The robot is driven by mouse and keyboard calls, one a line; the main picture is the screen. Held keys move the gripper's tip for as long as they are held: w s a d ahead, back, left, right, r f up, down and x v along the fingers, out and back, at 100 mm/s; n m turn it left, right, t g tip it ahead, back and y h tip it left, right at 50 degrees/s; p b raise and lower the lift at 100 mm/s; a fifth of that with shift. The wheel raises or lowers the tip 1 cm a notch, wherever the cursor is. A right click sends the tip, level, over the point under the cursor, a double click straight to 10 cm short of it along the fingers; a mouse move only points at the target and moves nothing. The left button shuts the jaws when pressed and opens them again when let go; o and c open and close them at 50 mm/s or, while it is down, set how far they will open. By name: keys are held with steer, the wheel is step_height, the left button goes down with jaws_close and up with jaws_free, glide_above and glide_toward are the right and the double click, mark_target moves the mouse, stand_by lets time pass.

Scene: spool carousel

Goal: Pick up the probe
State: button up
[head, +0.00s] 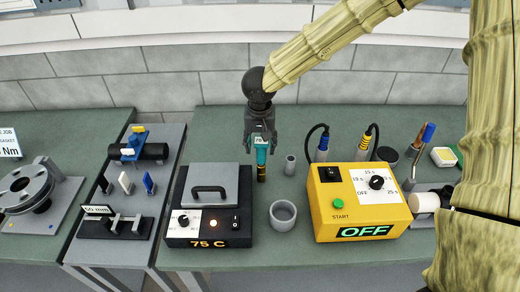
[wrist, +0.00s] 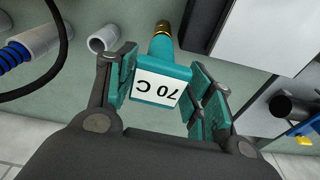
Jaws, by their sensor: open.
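The probe (head: 261,155) is a teal rod with a brass tip and a white label reading 70 C. It is upright, tip down, behind the gap between the hot plate box and the yellow box. My gripper (head: 260,135) is above and around its upper part. In the wrist view the labelled head of the probe (wrist: 160,88) sits between the teal pads of my open gripper (wrist: 165,100). The left pad is very close to the head; I cannot tell whether it touches. What supports the probe's tip is not clear.
The hot plate box (head: 210,205), reading 75 C, stands left. The yellow box (head: 360,202), reading OFF, stands right. A grey cup (head: 283,215) and a small grey tube (head: 290,164) stand between them. Cabled probes in holders (head: 322,150) stand behind the yellow box.

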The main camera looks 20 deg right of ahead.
steer(key=shift+d+f, duration=0.1)
steer(key=shift+f, duration=0.3)
steer(key=shift+s+f, duration=0.45)
steer(key=shift+f, duration=0.2)
steer(key=shift+w+f, duration=0.3)
steer(key=shift+w, duration=0.1)
steer(key=shift+s+r, duration=0.2)
steer(key=shift+s, duration=0.05)
steer(key=c, duration=0.8)
steer(key=shift+w, duration=0.1)
steer(key=c, duration=0.3)
steer(key=shift+p, duration=0.4)
